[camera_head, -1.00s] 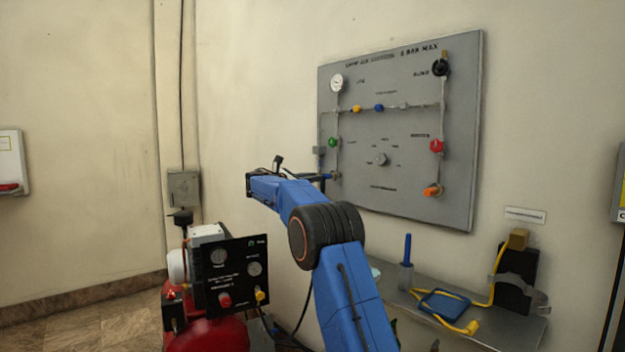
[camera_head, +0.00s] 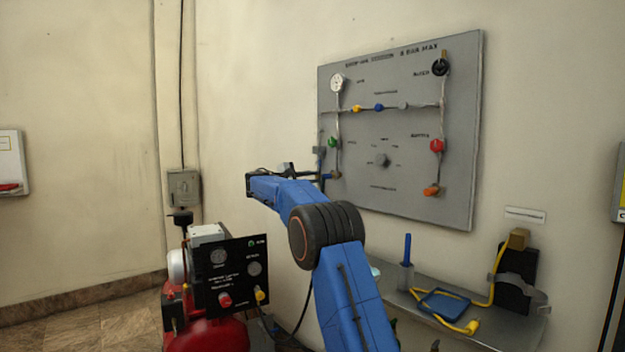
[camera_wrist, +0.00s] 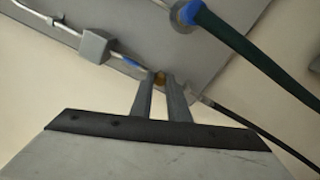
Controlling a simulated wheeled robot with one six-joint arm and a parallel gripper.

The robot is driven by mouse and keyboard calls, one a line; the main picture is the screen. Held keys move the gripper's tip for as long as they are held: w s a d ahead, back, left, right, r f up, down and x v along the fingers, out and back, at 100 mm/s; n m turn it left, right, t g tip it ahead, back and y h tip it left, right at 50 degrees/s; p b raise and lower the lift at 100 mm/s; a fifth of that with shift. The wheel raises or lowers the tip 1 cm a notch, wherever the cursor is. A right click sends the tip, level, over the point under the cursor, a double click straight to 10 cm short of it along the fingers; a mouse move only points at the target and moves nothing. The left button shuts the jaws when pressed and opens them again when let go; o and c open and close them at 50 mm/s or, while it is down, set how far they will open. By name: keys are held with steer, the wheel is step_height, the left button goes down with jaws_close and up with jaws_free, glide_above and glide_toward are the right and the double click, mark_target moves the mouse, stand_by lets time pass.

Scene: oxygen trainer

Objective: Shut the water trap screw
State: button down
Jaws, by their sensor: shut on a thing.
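My gripper (camera_wrist: 160,82) is shut on a small brass-coloured piece, likely the water trap screw (camera_wrist: 158,77). Only a bit of it shows between the two grey fingers in the wrist view. It sits beside a thin metal pipe (camera_wrist: 122,58) at the panel's edge. In the head view my gripper (camera_head: 328,176) is at the lower left edge of the grey wall panel (camera_head: 420,205). The screw is too small and too covered there to tell how far it is turned.
A dark green hose (camera_wrist: 250,50) with a blue collar passes close to the fingers in the wrist view. A grey block (camera_wrist: 95,46) sits on the pipe.

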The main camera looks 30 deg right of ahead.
steer(key=m, duration=0.6)
steer(key=shift+f+m, duration=0.1)
steer(key=shift+m, duration=0.2)
steer(key=m, duration=0.6)
steer(key=shift+m, duration=0.4)
steer(key=c, duration=1.7)
jaws_free()
steer(key=shift+a, duration=0.1)
steer(key=v, duration=1.7)
steer(key=shift+s+a, duration=0.1)
steer(key=shift+a, duration=0.05)
